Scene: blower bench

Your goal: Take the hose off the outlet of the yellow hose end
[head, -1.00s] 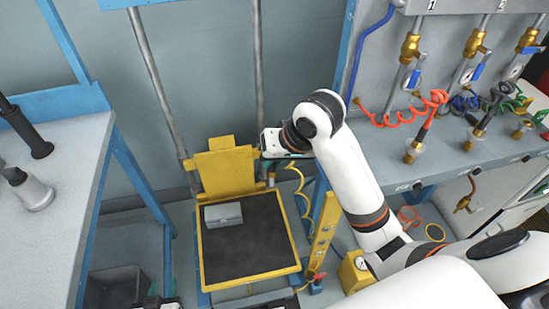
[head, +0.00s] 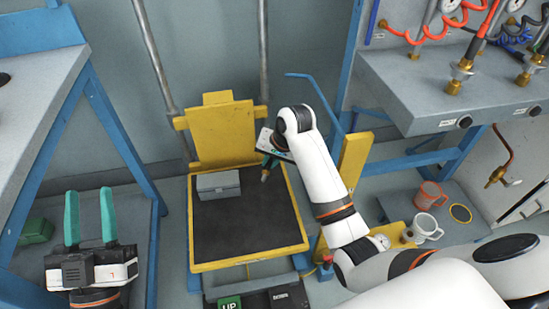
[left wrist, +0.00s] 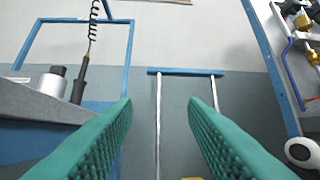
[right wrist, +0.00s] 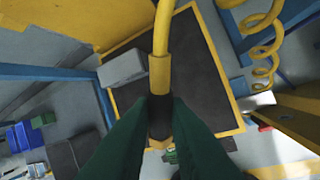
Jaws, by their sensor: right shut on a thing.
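My right gripper (right wrist: 158,112) is shut on the yellow hose end (right wrist: 159,75), gripping its dark part below the yellow sleeve. The yellow hose runs up out of the right wrist view, and a brass-coloured tip shows between the fingers. In the head view, my right gripper (head: 268,165) is above the black-topped yellow platform (head: 250,262), right of the grey box (head: 218,184). I cannot make out the outlet. My left gripper (head: 90,216) is open and empty at the lower left. Its spread green fingers also show in the left wrist view (left wrist: 160,125).
The yellow coiled hose (right wrist: 262,45) hangs at the right in the right wrist view. A yellow post (head: 352,160) stands beside my right arm. An orange mug (head: 430,195) and a white mug (head: 424,229) stand further right. A grey bench (head: 440,85) is at the upper right.

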